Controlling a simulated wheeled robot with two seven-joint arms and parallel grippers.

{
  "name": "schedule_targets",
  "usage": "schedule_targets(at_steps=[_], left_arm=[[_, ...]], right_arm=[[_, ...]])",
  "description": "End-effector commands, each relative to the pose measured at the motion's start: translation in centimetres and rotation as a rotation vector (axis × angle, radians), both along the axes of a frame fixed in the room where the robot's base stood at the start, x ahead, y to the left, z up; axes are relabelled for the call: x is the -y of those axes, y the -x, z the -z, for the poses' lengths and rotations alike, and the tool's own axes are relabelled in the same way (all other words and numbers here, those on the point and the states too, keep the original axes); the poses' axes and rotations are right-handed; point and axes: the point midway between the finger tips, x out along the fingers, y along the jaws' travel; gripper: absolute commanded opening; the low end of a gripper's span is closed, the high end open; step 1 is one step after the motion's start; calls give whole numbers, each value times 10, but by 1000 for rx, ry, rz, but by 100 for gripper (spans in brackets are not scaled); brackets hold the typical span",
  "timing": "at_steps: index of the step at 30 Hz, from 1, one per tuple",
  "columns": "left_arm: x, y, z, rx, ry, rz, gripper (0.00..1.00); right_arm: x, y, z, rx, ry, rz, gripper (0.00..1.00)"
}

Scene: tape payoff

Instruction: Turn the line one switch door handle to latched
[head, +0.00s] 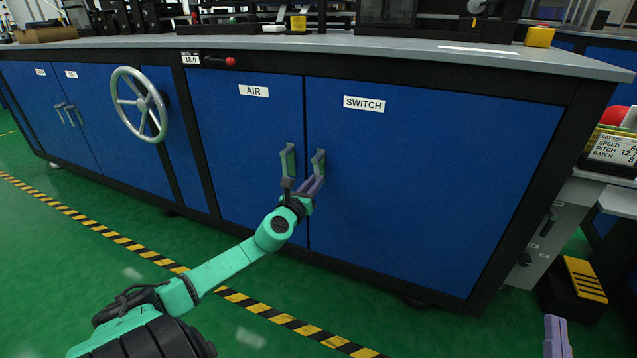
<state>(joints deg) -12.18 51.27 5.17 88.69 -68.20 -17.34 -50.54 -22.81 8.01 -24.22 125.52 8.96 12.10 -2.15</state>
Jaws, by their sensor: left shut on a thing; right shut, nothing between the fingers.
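The SWITCH door (430,190) is a blue cabinet panel with a white SWITCH label. Its small grey-green handle (319,158) is near the door's left edge and looks about upright. My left gripper (316,182), with purple fingers on a teal arm, is shut on this handle; the fingers hide its lower part. The door looks closed, flush with its frame. My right gripper (556,336) shows only as purple fingertips at the bottom right, shut and empty, well away from the door.
The AIR door (245,150) with a similar upright handle (288,160) is just left of my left gripper. A handwheel (139,104) projects farther left. The grey worktop (400,45) overhangs above. A yellow-topped pedal (584,279) stands right. Green floor in front is clear.

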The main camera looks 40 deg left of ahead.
Motion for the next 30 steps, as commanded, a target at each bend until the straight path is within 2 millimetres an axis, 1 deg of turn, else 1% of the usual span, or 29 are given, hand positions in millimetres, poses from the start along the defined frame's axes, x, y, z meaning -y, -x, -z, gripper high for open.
schedule_targets(at_steps=[4, 9, 25, 26, 27, 28, 30], left_arm=[[-4, 2, 1, -28, -74, 0, 0], [-7, 3, 1, -44, -124, 0, 0], [-8, 3, 1, -53, -151, 0, 0], [-8, 3, 1, -53, -151, 0, 27], [-8, 3, 1, -53, -151, -1, 42], [-8, 3, 1, -52, -150, -1, 50], [-8, 3, 1, -52, -150, 0, 50]], right_arm=[[0, 0, 1, -2, 0, -1, 0], [0, 0, 2, -5, 0, -1, 0], [0, 0, 4, -10, 2, -1, 0], [0, 0, 4, -10, 3, -1, 0], [0, 0, 4, -10, 3, -1, 0], [0, 0, 4, -10, 4, -1, 0], [0, 0, 4, -10, 4, -1, 0]])
